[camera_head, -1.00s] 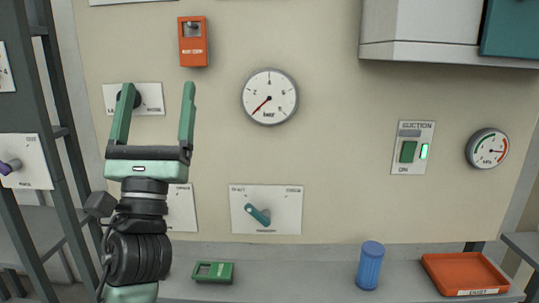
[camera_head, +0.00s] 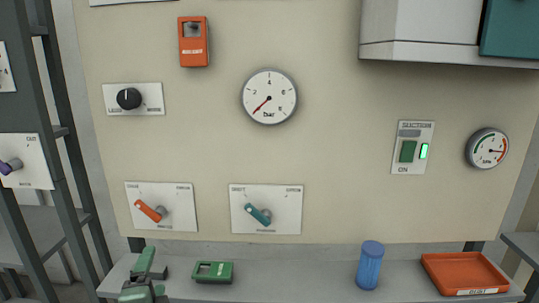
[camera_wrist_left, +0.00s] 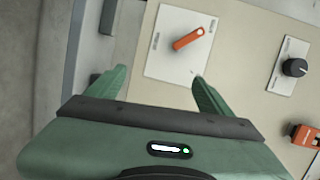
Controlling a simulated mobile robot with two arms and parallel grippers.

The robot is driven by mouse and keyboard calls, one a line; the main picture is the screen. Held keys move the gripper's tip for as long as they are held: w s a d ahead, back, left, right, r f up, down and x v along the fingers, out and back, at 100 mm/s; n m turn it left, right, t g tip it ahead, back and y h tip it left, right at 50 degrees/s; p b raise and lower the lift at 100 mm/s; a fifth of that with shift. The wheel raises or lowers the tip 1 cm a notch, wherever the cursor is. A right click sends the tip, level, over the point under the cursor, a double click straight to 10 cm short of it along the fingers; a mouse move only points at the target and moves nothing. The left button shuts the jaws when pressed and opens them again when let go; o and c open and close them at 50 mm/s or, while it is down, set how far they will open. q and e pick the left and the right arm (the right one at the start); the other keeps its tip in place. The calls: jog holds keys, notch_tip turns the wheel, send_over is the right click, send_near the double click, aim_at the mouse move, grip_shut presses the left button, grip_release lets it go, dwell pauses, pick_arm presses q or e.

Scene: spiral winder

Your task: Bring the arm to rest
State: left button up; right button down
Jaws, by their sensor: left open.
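My left gripper (camera_head: 148,262) is low at the bottom left of the head view, over the left end of the grey shelf. Its green fingers stand apart and hold nothing; they also show in the left wrist view (camera_wrist_left: 160,88). A plate with an orange lever (camera_head: 150,211) is on the wall above it, and that lever also shows in the left wrist view (camera_wrist_left: 188,39). The gripper is apart from the lever. The black knob (camera_head: 129,98) on its plate is higher up, uncovered. My right gripper is in neither view.
A plate with a teal lever (camera_head: 258,214) is to the right. A green device (camera_head: 213,271), a blue cylinder (camera_head: 370,265) and a red tray (camera_head: 465,272) stand on the shelf (camera_head: 310,275). A dark metal frame (camera_head: 55,140) stands at the left. The shelf's middle is clear.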

pick_arm(q)
jog(key=s+d+f+n+g+h, duration=0.1)
jog(key=s+f+n+g, duration=0.2)
jog(key=s+f, duration=0.4)
jog(key=s+f+n+g+h, duration=0.1)
jog(key=s+f+n+g, duration=0.3)
jog(key=f, duration=0.5)
jog(key=s+d+f+n+g+h, duration=0.1)
jog(key=s+f+n+g, duration=0.3)
jog(key=s, duration=0.5)
jog(key=s+d+f+n+g+h, duration=0.1)
jog(key=s+d+f+n+g, duration=0.1)
jog(key=s+f, duration=0.5)
jog(key=s+f+g, duration=0.1)
jog(key=s+f, duration=0.2)
jog(key=f, duration=2.3)
jog(key=s+a+f+g, duration=0.1)
jog(key=s+a+f, duration=0.2)
jog(key=s+f, duration=1.1)
jog(key=shift+s+f+y, duration=0.2)
jog(key=shift+s+y, duration=0.1)
jog(key=shift+s, duration=0.9)
